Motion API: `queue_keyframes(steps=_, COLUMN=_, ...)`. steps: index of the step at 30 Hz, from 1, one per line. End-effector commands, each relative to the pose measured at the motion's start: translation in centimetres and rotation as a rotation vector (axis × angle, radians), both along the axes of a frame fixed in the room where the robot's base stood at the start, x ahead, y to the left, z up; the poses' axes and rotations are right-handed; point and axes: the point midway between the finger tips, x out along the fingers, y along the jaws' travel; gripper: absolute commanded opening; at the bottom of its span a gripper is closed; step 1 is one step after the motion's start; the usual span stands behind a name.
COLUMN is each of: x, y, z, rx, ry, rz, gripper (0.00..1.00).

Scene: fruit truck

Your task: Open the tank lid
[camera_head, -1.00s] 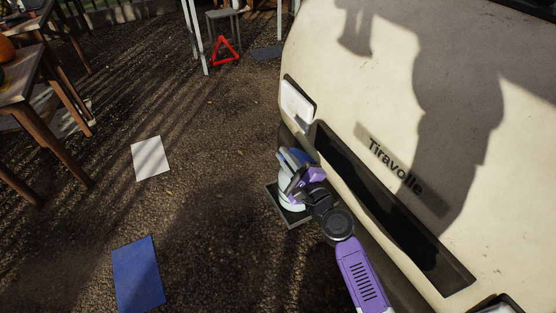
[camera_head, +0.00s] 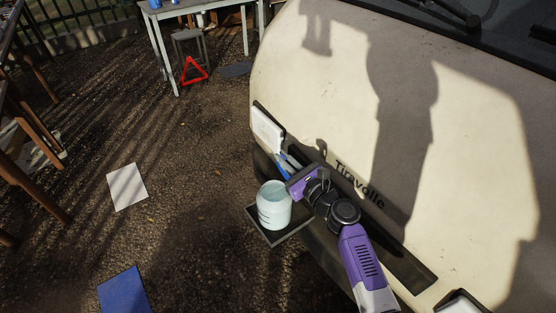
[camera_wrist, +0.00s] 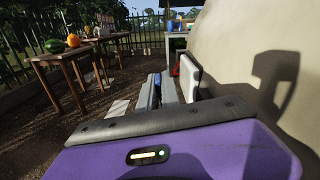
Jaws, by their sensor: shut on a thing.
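A pale, whitish tank (camera_head: 274,208), shaped like a jar, stands upright on a dark square tray (camera_head: 262,237) beside the van's front. Its top shows with no lid on it. My gripper (camera_head: 284,165) is just above and to the right of the tank, close to the van's bumper and apart from the tank. Its grey fingers are shut on a blue piece, which looks like the tank lid (camera_head: 283,174). The lid is mostly hidden by the fingers. In the wrist view the fingers (camera_wrist: 167,88) point away from the camera, with a little dark blue between them.
The cream van (camera_head: 330,60) fills the right side, close to my arm; its headlight (camera_head: 267,128) is near my gripper. A white sheet (camera_head: 127,187) and a blue mat (camera_head: 124,291) lie on the ground at left. A red triangle (camera_head: 194,70) stands near a table behind.

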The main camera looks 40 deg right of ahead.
Motion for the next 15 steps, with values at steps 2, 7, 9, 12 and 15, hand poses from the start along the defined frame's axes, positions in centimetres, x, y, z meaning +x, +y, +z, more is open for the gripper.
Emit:
queue_keyframes(steps=2, x=-0.04, y=-0.41, z=0.05, rx=0.024, ry=0.002, rz=-0.001, gripper=0.00)
queue_keyframes(steps=7, x=-0.05, y=-0.79, z=-0.02, rx=0.059, ry=0.003, rz=-0.001, gripper=0.00)
queue_keyframes(steps=9, x=-0.05, y=-0.85, z=-0.04, rx=0.065, ry=0.003, rz=-0.001, gripper=0.00)
queue_keyframes(steps=12, x=-0.06, y=-0.89, z=-0.07, rx=0.068, ry=0.003, rz=-0.001, gripper=0.00)
queue_keyframes(steps=15, x=-0.06, y=-0.89, z=-0.09, rx=0.068, ry=0.003, rz=0.000, gripper=0.00)
